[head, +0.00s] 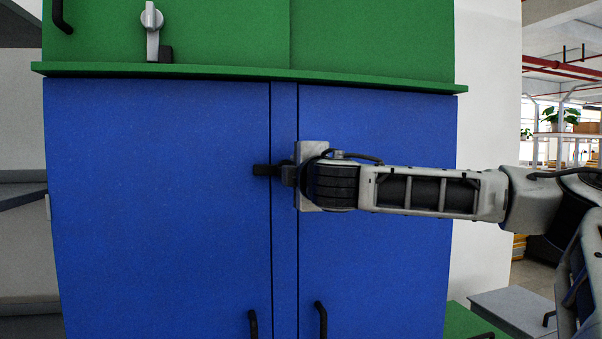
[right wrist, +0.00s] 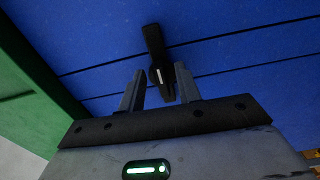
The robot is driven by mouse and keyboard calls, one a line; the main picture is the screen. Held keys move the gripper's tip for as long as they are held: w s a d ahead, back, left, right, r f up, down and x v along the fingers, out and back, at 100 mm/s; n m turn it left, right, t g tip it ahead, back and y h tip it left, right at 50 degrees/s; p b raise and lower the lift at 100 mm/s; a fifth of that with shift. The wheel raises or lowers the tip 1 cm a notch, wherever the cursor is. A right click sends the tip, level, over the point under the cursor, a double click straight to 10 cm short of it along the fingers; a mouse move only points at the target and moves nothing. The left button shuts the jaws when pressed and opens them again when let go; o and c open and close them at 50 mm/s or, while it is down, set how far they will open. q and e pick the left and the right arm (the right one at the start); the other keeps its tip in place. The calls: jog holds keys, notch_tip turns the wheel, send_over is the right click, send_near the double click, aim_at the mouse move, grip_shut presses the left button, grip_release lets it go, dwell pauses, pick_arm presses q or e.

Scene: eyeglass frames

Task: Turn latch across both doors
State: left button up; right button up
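A blue cabinet has two doors, left (head: 160,200) and right (head: 390,260), with a narrow blue strip (head: 285,250) between them. A black latch (head: 265,170) lies about level, its left end over the seam onto the left door. My right gripper (head: 292,174) is in front of the strip and hides the rest of the latch. In the right wrist view the latch (right wrist: 155,45) crosses a seam, and my right gripper (right wrist: 160,67) is open with its fingers either side of the latch's near part. Contact cannot be told. My left gripper is not in view.
A green cabinet (head: 220,30) sits above, its ledge (head: 370,84) jutting over the blue doors. It carries a grey latch (head: 152,32) pointing down. Black door handles (head: 253,323) are low on the blue doors. Grey and green boxes (head: 515,305) stand lower right.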

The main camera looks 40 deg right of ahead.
pick_arm(q)
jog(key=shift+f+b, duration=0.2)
jog(key=shift+b, duration=0.55)
pick_arm(e)
jog(key=v, duration=1.6)
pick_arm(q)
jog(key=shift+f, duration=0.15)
pick_arm(e)
jog(key=shift+w+d, duration=0.1)
